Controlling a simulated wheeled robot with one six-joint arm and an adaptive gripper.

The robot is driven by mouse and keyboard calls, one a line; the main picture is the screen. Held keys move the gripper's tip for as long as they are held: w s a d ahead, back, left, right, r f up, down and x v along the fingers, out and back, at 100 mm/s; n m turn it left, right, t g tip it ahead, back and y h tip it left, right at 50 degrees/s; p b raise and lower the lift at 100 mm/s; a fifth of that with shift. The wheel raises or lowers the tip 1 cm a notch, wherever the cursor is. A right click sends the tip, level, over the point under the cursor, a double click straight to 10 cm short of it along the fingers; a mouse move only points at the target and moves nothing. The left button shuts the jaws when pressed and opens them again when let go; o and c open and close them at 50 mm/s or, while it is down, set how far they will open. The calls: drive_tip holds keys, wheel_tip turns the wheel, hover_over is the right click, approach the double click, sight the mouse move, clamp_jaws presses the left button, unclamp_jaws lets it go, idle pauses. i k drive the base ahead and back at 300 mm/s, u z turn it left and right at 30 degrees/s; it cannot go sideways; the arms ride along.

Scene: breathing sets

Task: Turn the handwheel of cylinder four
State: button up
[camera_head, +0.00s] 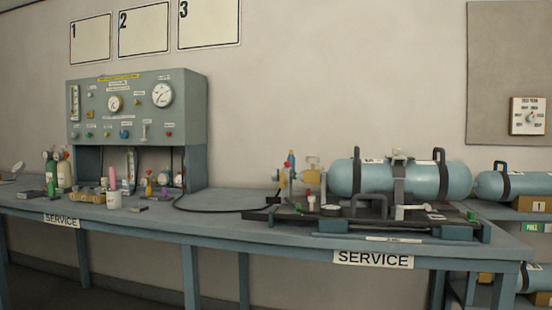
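A large light-blue cylinder (430,180) lies on its side on a dark cradle on the bench, held by a strap. Brass valve fittings (312,163) with blue, red and yellow parts are at its left end. A second light-blue cylinder (520,185) lies on a rack at the right, and another (538,277) lies lower on that rack, cut by the frame edge. I cannot tell which one is cylinder four, and I cannot make out its handwheel. My gripper is not in view.
The long service bench (230,222) crosses the view. A grey-green gauge panel (140,105) stands on it at the left, with small bottles and tools before it. A black hose (215,209) runs along the bench top. A dial board (527,116) hangs at the right.

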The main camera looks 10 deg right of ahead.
sight(312, 160)
drive_tip(key=u, duration=0.35)
drive_tip(key=i, duration=1.45)
drive_tip(key=z, duration=0.65)
